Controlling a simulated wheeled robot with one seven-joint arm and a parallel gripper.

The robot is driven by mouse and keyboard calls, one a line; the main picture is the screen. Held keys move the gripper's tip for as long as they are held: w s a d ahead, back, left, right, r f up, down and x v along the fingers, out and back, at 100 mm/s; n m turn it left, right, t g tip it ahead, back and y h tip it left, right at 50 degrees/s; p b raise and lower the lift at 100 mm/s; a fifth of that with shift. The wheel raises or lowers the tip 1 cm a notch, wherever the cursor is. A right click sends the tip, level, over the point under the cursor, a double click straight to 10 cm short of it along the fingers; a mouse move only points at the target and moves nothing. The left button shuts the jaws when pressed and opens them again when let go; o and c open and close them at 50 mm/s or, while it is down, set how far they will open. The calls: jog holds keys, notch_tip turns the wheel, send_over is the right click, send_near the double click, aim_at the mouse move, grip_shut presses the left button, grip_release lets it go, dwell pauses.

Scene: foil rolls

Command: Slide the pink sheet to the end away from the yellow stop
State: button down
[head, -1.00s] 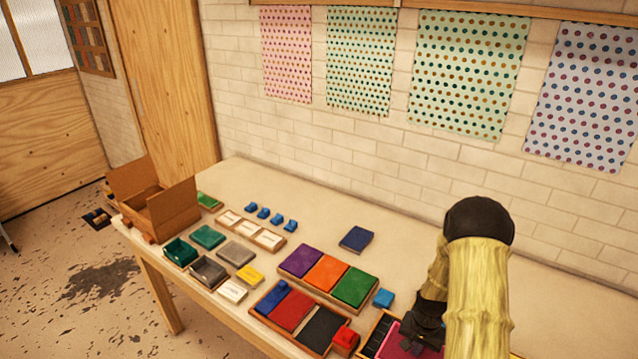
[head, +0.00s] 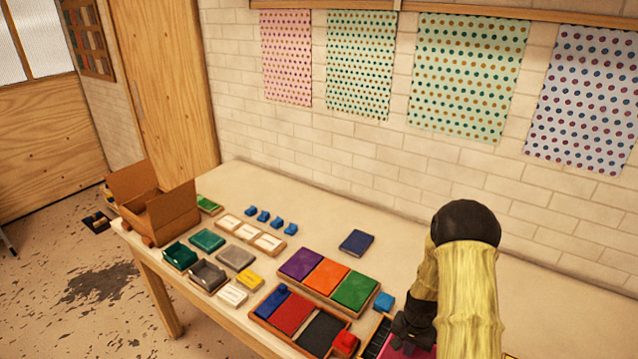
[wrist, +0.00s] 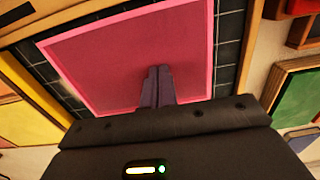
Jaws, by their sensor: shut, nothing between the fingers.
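The pink sheet (wrist: 110,50) lies on a dark, gridded bed in a wooden-edged tray; its lighter pink border shows in the wrist view. In the head view only a sliver of the sheet (head: 402,351) shows at the bottom edge, below my gripper (head: 408,332). In the wrist view my gripper (wrist: 157,72) is shut and empty, its fingertips over the sheet near its lower edge. I cannot tell whether they touch it. I cannot make out the yellow stop for certain; a yellow panel (wrist: 28,105) shows at the left of the wrist view, outside the tray.
Left of the sheet's tray is a tray with blue, red and dark pads (head: 293,312), with a red block (head: 345,343) at its corner. Behind are a purple, orange and green pad tray (head: 326,276) and a blue block (head: 384,301). The table's back right is clear.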

aim_at(387, 344)
jog(key=shift+w+a, duration=0.15)
jog(key=shift+a, duration=0.1)
jog(key=shift+w+a, duration=0.1)
jog(key=shift+w+a+f+b, duration=0.1)
jog(key=shift+w+a+b, duration=0.1)
jog(key=shift+w+a, duration=0.3)
jog(key=shift+w+a+f+b, duration=0.1)
jog(key=shift+w+a+b, duration=0.05)
jog(key=shift+a, duration=0.55)
jog(key=shift+a, duration=0.2)
jog(key=shift+w+a+r, duration=0.1)
jog(key=shift+w+a, duration=0.55)
jog(key=shift+a, duration=0.15)
jog(key=shift+w+r+p, duration=0.15)
jog(key=shift+r+p, duration=0.35)
jog(key=shift+r, duration=0.25)
notch_tip(387, 344, up, 7)
jog(key=p, duration=0.4)
jog(key=shift+f, duration=0.15)
